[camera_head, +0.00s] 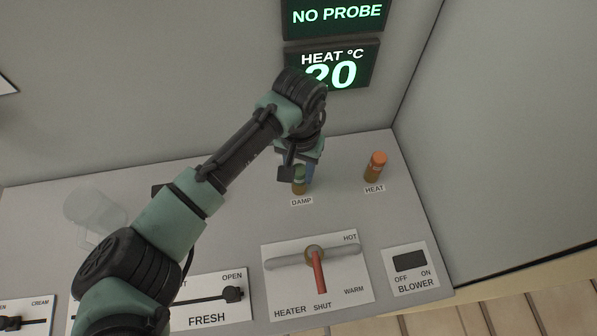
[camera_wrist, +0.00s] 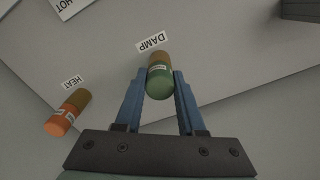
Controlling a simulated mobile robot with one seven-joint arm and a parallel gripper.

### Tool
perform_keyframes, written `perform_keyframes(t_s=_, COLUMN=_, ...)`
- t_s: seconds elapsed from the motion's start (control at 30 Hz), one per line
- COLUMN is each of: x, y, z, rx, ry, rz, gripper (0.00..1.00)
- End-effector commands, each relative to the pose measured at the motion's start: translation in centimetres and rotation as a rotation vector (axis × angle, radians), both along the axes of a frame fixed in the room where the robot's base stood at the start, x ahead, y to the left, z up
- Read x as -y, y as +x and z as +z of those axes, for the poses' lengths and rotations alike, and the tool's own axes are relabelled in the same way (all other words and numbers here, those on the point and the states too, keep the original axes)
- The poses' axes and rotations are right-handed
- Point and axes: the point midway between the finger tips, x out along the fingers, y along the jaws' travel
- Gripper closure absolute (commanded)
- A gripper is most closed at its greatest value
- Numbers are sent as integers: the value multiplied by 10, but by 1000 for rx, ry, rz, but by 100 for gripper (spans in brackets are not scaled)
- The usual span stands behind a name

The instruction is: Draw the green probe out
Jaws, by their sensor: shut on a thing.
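The green probe (camera_head: 299,181) stands at the DAMP label on the grey panel, a green-topped cylinder with a brownish lower part. It also shows in the wrist view (camera_wrist: 159,80), between the two blue fingers. My gripper (camera_head: 307,174) comes down from above and is shut on the probe, a finger on each side. The probe's lower end is at the panel by the label; I cannot tell how deep it sits. The upper display (camera_head: 337,15) reads NO PROBE.
An orange probe (camera_head: 375,167) stands at the HEAT label to the right. A HEATER lever (camera_head: 319,270), a BLOWER switch (camera_head: 409,261) and a FRESH slider (camera_head: 232,294) are nearer the front. A clear jug (camera_head: 95,212) stands at the left. A wall rises behind.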

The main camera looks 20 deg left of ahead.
Motion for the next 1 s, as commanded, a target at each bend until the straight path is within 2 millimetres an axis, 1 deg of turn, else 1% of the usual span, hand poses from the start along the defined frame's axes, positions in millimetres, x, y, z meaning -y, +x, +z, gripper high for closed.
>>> perform_keyframes(t_s=1.0, x=0, y=0, z=29, rx=0, ry=0, rz=1, gripper=100)
